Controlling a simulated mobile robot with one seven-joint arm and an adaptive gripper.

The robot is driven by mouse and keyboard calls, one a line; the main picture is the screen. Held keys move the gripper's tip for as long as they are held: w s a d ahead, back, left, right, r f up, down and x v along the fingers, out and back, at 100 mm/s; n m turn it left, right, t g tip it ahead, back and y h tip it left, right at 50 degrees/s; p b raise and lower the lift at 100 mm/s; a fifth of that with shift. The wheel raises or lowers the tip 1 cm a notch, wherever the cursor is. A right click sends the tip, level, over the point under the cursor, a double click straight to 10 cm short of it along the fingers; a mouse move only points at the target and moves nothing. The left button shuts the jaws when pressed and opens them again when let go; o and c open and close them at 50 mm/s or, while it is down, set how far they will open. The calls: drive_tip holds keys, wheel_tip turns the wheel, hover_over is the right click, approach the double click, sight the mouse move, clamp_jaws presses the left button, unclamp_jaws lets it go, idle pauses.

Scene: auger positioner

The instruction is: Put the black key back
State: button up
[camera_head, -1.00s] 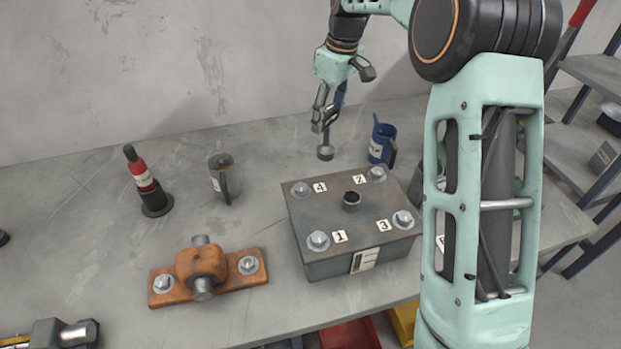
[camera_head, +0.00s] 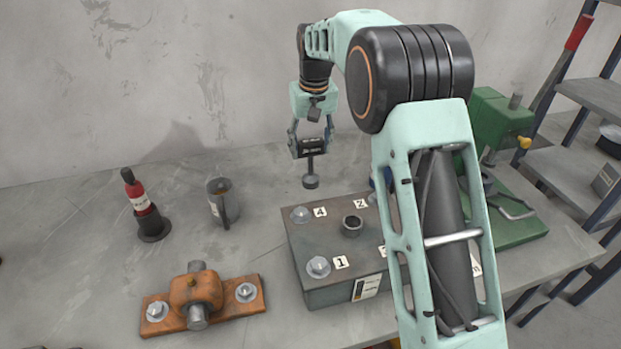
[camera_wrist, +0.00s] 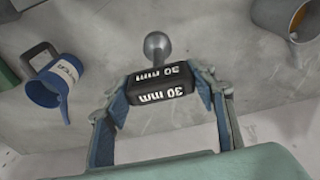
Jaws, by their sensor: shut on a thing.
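My gripper (camera_head: 310,148) is shut on the black key (camera_head: 311,168). The key hangs nearly upright below the fingers, its dark round end lowest, above and behind the back left of the grey metal box (camera_head: 345,292). In the wrist view the key's black handle (camera_wrist: 160,82) reads "30 mm" and sits across between the two fingers, its shaft and round end (camera_wrist: 156,46) pointing away. The round end appears clear of the box and table.
The box top has numbered bolts and a central dark socket (camera_head: 352,226). A metal mug (camera_head: 222,202) stands left of the box. A blue mug (camera_wrist: 47,88) is mostly hidden by my arm in the head view. An orange bracket (camera_head: 160,311) lies in front; a green machine (camera_head: 500,125) stands right.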

sight(311, 176)
drive_tip(key=shift+f, duration=3.15)
drive_tip(key=shift+f, duration=0.2)
drive_tip(key=o, duration=1.7)
drive_tip(key=r, duration=0.3)
drive_tip(key=s+r, duration=0.1)
drive_tip(key=r, duration=0.7)
drive_tip(key=shift+s+d+r, duration=0.2)
drive_tip(key=shift+s+d, duration=0.05)
drive_tip(key=shift+s, duration=0.05)
drive_tip(key=shift+s+r, duration=0.1)
drive_tip(key=shift+r, duration=0.3)
